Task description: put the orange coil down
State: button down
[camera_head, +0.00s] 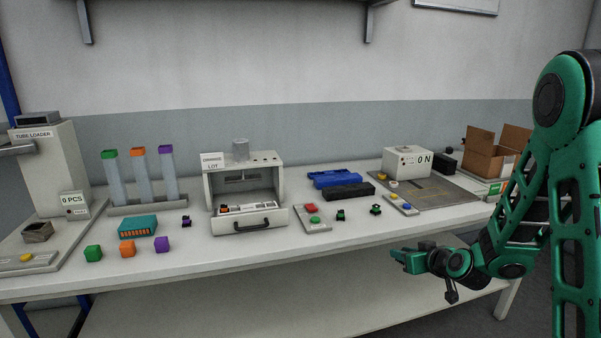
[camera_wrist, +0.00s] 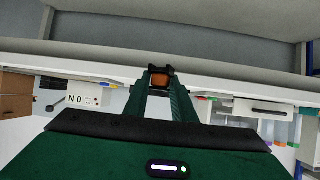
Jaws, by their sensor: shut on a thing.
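In the wrist view, an orange coil (camera_wrist: 161,80) sits between the dark fingertips of my gripper (camera_wrist: 160,86), which is shut on it. In the head view, my gripper (camera_head: 398,257) is in front of the table's front edge, at the right, with its fingers pointing left. The coil cannot be made out there; the fingers seem to hide it. It appears to touch nothing but the fingers.
The white table (camera_head: 260,247) carries an open drawer machine (camera_head: 245,190), a button box (camera_head: 312,219), small dark parts (camera_head: 376,209), a grey mat (camera_head: 435,195) and a cardboard box (camera_head: 484,160). The front strip right of centre is bare.

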jog(key=shift+s+d+f, duration=0.2)
jog(key=shift+f, duration=0.3)
notch_tip(320, 180, down, 8)
jog(key=w+f+m+h, duration=0.1)
jog(key=w+m+h, duration=0.1)
jog(key=m+h, duration=0.1)
jog(key=v, duration=0.6)
jog(key=shift+s+a, duration=0.15)
jog(key=shift+s, duration=0.15)
jog(key=shift+f, duration=0.1)
